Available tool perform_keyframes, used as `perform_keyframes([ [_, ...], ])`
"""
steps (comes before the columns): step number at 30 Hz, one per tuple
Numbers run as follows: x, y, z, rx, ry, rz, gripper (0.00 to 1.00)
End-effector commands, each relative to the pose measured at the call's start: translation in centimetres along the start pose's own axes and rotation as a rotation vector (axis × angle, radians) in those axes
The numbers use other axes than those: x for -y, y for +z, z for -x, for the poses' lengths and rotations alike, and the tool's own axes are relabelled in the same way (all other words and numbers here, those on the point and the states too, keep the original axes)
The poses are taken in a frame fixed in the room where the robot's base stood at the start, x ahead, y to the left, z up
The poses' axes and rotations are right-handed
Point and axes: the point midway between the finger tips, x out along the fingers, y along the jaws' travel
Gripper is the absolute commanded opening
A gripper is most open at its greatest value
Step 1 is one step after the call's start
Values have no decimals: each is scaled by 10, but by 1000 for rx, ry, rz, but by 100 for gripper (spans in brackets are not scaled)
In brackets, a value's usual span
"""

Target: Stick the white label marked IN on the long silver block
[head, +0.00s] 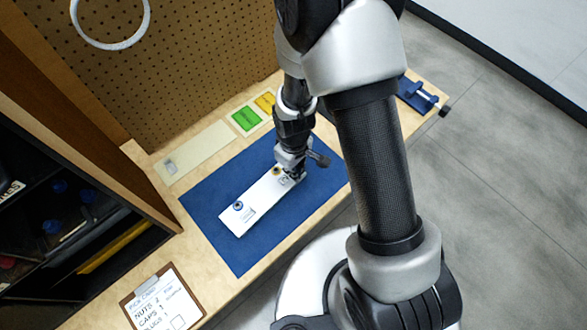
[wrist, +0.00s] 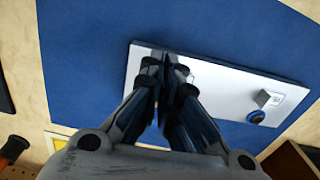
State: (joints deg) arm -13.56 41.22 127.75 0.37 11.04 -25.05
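The long silver block (head: 228,220) lies flat on the blue mat, with a blue-ringed round fitting (head: 238,206) near its left end and a yellow one (head: 276,171) near its right end. Small outlined marks show beside both fittings. My gripper (head: 293,175) is low over the block's right end. In the wrist view my gripper (wrist: 163,62) points at one end of the block (wrist: 215,85), its fingers together. No label can be made out between them, and whether they touch the block cannot be told. The word IN is not readable anywhere.
A pale strip (head: 205,148) with a small grey piece lies behind the mat. Green (head: 246,118) and yellow (head: 266,101) pieces sit at the back. A blue fixture (head: 417,96) stands at the far right, a clipboard (head: 162,300) at front left. The mat (head: 240,255) is clear around the block.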

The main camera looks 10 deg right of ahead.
Motion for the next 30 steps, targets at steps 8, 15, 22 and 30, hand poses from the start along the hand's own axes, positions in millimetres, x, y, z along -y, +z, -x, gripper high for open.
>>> perform_keyframes([
  [8, 0, 0, 0, 0, 0, 0, 0],
  [15, 0, 0, -5, 0, 0, 0, 0],
  [22, 0, 0, -6, 0, 0, 0, 0],
  [30, 0, 0, -6, 0, 0, 0, 0],
])
